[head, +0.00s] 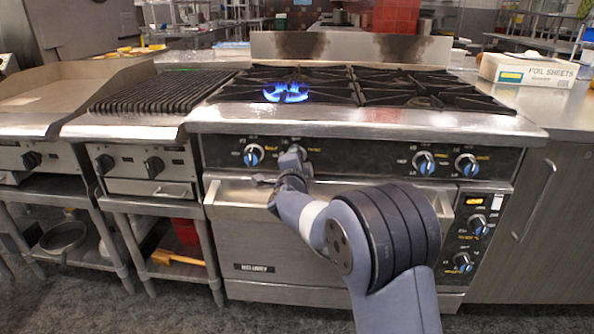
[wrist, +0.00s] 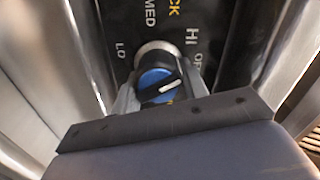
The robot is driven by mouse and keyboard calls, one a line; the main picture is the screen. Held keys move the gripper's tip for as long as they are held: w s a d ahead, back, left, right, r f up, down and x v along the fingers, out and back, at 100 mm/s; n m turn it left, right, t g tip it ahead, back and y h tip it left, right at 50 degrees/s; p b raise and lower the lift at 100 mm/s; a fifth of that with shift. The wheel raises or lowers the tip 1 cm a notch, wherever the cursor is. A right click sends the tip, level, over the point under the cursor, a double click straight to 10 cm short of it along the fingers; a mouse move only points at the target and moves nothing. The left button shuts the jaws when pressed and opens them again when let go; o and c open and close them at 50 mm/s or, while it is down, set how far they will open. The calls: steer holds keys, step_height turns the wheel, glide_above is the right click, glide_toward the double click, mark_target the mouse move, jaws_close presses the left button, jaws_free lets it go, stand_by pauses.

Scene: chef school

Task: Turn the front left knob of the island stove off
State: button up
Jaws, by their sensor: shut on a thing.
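The island stove (head: 350,124) has a row of knobs on its front panel. A blue flame (head: 285,92) burns at the front of the left burners. My gripper (head: 290,160) is at the second knob from the left, which it mostly hides in the head view. In the wrist view my gripper (wrist: 160,86) is shut on this blue-and-black knob (wrist: 152,78), one finger on each side. The leftmost knob (head: 253,155) is free.
Two more burner knobs (head: 424,163) (head: 466,165) are on the right of the panel. The oven handle (head: 235,190) runs just below my gripper. A grill (head: 160,93) stands to the left. A foil sheets box (head: 528,70) is on the right counter.

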steer(key=m+b, duration=0.2)
steer(key=m, duration=0.1)
steer(key=shift+f+m+b, duration=0.3)
steer(key=shift+b, duration=0.1)
steer(key=shift+m+b, duration=0.95)
steer(key=shift+m, duration=0.35)
steer(key=shift+r, duration=0.1)
steer(key=o, duration=1)
steer(key=shift+c, duration=0.2)
steer(key=s+p, duration=0.1)
steer(key=s, duration=0.9)
steer(key=shift+s+a, duration=0.2)
steer(key=shift+s, duration=0.2)
steer(key=w, duration=0.5)
steer(key=w+b, duration=0.1)
steer(key=w, duration=0.4)
steer(key=shift+w+d+r, duration=0.1)
steer(key=shift+w+d, duration=0.1)
steer(key=shift+w, duration=0.2)
